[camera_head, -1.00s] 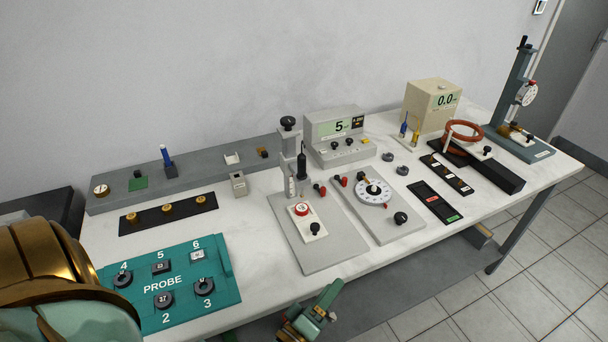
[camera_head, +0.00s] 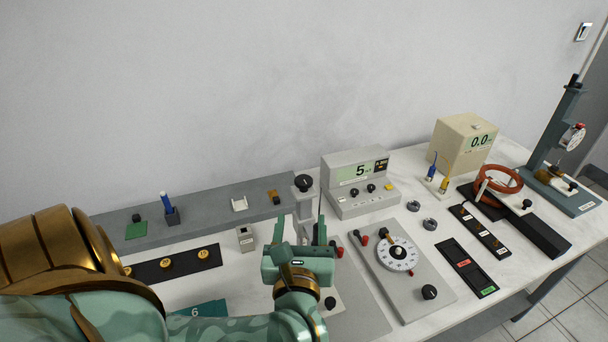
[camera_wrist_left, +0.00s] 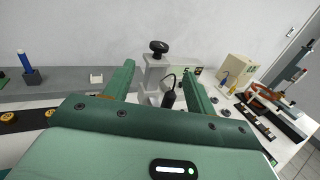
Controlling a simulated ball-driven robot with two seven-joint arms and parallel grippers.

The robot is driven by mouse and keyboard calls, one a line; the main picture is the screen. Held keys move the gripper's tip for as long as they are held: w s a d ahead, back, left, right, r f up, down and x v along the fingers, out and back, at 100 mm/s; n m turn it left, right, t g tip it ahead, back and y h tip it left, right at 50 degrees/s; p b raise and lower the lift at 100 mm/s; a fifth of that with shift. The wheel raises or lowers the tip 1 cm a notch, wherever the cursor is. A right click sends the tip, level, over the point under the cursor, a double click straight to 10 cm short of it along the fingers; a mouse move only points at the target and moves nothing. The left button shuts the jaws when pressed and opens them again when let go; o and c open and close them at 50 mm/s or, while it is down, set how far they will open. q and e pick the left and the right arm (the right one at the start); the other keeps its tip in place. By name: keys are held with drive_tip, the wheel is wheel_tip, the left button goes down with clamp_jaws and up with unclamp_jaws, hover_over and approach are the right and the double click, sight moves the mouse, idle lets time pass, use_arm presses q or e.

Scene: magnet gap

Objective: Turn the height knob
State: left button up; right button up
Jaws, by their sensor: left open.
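The height knob is a black knob (camera_head: 304,183) on top of a grey upright stand. It also shows in the left wrist view (camera_wrist_left: 159,47), beyond the fingertips. My left gripper (camera_head: 300,226) is open and empty in front of the stand. In the left wrist view its two green fingers (camera_wrist_left: 161,78) show to either side of the stand's column, and the knob stands higher, between them in the picture and apart from both. My gripper and arm hide the lower column and part of its grey base plate. My right gripper is not in view.
A meter box (camera_head: 355,180) stands close behind and right of the stand. A plate with a white dial (camera_head: 397,254) lies to the right. A long grey rail (camera_head: 225,212) runs behind, with a small grey block (camera_head: 246,238) in front of it.

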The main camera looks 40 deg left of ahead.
sight(303, 186)
use_arm(q)
drive_tip(key=b+x, duration=0.1)
drive_tip(key=x, duration=1.2)
drive_tip(key=shift+w+a+f, duration=0.1)
drive_tip(key=shift+w+a, duration=0.1)
drive_tip(key=c, duration=1)
